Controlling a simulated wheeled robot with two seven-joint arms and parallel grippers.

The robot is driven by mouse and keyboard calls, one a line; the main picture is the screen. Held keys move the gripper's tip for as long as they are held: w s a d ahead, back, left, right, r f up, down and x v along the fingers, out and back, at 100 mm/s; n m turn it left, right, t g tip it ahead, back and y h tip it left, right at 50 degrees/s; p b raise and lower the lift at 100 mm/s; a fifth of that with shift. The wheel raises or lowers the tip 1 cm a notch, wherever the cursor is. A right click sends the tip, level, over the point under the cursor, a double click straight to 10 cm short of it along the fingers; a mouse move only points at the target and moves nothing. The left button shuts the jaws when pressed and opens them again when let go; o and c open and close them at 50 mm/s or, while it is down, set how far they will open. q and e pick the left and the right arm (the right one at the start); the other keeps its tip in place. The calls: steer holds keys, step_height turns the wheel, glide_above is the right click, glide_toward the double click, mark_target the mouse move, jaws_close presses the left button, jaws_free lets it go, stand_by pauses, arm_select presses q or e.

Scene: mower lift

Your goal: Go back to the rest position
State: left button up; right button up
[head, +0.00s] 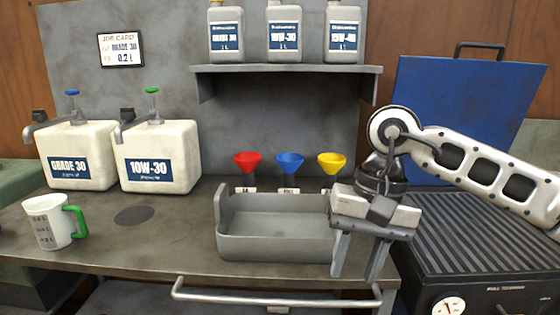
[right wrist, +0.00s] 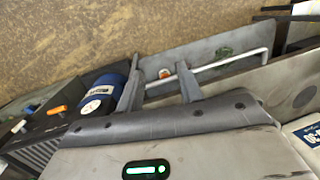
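My right gripper (head: 356,272) is at the right end of the bench. Its two fingers point down and stand apart, with nothing seen between them. It hangs in front of the right end of the grey tray (head: 275,246) and hides part of it. In the right wrist view the same gripper (right wrist: 159,88) also has its fingers apart and empty. My left gripper shows in neither view.
A ridged dark grill-like unit (head: 470,230) with a raised blue lid (head: 460,110) is at right, under my right arm. A rail (head: 270,298) runs along the bench front. A measuring jug (head: 48,222), two oil containers (head: 160,158) and coloured funnels (head: 290,162) stand on the bench.

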steer(key=s+a+m+g+y, duration=0.3)
steer(key=s+a+m+y, duration=0.3)
steer(key=a, duration=0.3)
steer(key=s+a+m+g+y, duration=0.3)
steer(key=s+a+m+y, duration=0.15)
steer(key=a+y, duration=0.4)
steer(key=w+d+f+m+t+y, duration=0.1)
steer(key=w+d+m+t, duration=0.25)
steer(key=m+t, duration=1)
steer(key=w+d+f+m+t+y, duration=0.25)
steer(key=w+m+t, duration=0.4)
steer(key=m, duration=1.15)
steer(key=s+d+f+m+t+h, duration=0.1)
steer(key=d+f+m+t+h, duration=0.15)
steer(key=f+m+h, duration=0.35)
steer(key=d+f+m+t+h, duration=0.2)
steer(key=d+f+m+h, duration=0.2)
steer(key=m, duration=0.4)
steer(key=s+d+f+m+g+h, duration=0.3)
steer(key=s+f+m, duration=0.3)
steer(key=f, duration=0.2)
steer(key=s+d+f+m+g+h, duration=0.3)
steer(key=s+d+f+m+g, duration=0.1)
steer(key=f, duration=0.5)
steer(key=s+d+m, duration=0.1)
steer(key=s+m, duration=0.1)
steer(key=shift+s+d+f+m+h, duration=0.15)
steer(key=shift+s+m+h, duration=0.15)
steer(key=shift+h, duration=0.1)
steer(key=shift+c, duration=0.3)
